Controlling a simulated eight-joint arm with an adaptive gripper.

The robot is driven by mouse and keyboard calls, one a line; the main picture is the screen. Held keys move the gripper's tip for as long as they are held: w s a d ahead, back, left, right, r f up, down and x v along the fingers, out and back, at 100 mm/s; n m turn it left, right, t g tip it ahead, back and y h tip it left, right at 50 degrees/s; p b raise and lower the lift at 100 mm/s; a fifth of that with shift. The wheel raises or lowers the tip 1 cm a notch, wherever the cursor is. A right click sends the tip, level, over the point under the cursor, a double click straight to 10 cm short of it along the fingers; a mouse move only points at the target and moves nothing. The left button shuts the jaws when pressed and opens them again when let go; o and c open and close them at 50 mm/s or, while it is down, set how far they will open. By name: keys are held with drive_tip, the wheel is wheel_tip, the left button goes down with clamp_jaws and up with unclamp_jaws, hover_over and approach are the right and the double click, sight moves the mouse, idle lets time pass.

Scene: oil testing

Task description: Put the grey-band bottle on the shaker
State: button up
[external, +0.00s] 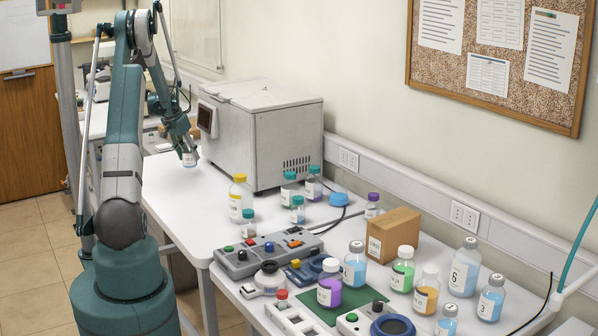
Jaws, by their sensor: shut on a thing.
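My gripper (187,149) is at the far left end of the white bench, left of the large grey box-shaped machine. It is shut on a small bottle (189,160) with a pale label. The gripper covers the bottle's upper part, and its band colour is too small to make out. The bottle hangs roughly upright at or just above the bench top; I cannot tell whether it touches. I cannot tell for sure which device is the shaker. Some equipment (152,124) stands behind my arm, partly hidden.
The grey machine (262,135) stands against the wall. Several capped bottles (240,199) and a grey button console (267,250) stand nearer. A cardboard box (393,237) and several more bottles (464,268) crowd the near bench. Bench top (178,200) left of the machine is clear.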

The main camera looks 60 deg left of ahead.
sight(184, 149)
drive_tip(key=shift+f, duration=0.25)
drive_tip(key=shift+f, duration=1.85)
drive_tip(key=shift+f, duration=0.2)
drive_tip(key=o, duration=1.1)
drive_tip(key=shift+r, duration=0.25)
drive_tip(key=shift+v, duration=5.95)
drive_tip(key=shift+s, duration=0.1)
